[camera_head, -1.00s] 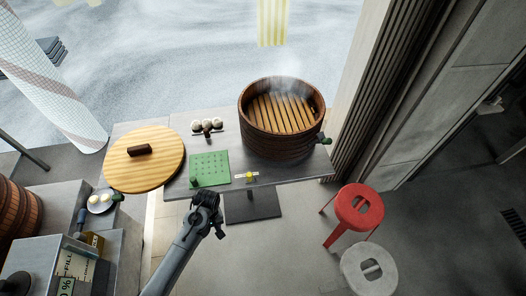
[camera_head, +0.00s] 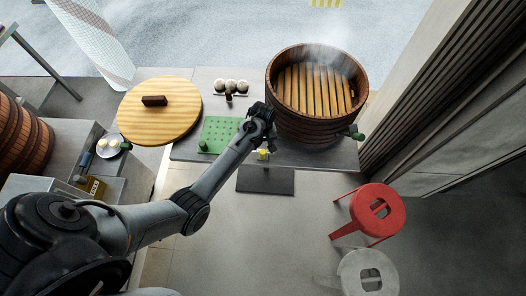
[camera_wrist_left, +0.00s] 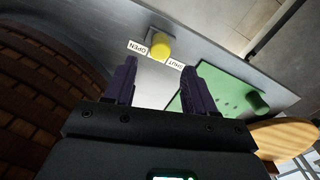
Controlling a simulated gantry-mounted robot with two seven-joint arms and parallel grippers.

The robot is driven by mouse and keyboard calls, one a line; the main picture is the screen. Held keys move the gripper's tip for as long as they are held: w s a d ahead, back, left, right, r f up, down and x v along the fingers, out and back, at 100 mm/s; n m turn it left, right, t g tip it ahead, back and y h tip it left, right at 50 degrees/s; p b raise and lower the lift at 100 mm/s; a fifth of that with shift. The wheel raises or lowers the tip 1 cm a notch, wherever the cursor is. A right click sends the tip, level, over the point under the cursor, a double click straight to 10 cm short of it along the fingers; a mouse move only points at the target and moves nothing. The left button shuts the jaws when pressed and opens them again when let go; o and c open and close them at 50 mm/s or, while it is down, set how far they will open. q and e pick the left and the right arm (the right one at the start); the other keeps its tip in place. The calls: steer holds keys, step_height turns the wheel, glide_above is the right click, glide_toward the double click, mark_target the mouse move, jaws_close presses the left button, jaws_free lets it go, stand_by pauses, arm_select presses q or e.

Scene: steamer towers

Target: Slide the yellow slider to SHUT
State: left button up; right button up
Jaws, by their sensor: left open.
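The yellow slider (camera_head: 262,154) sits at the front edge of the counter (camera_head: 310,158). In the left wrist view the slider's round yellow knob (camera_wrist_left: 160,46) lies between an OPEN label (camera_wrist_left: 138,48) on the left and a SHUT label (camera_wrist_left: 176,65) on the right. My left gripper (camera_head: 262,110) is above the counter, behind the slider and close to the steamer. In the left wrist view my left gripper (camera_wrist_left: 160,68) is open and empty, with the knob beyond the gap between its fingertips, apart from both. My right gripper is in no view.
The steaming wooden steamer (camera_head: 275,122) stands right of my left gripper. A green board (camera_head: 218,132) with a peg lies to its left. A red stool (camera_head: 378,208) stands in front, right.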

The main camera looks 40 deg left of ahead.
mark_target(262, 151)
arm_select(q)
step_height(262, 151, down, 8)
steer(key=shift+r+b, duration=0.25)
steer(key=shift+b, duration=0.15)
jaws_close()
stand_by(0.3)
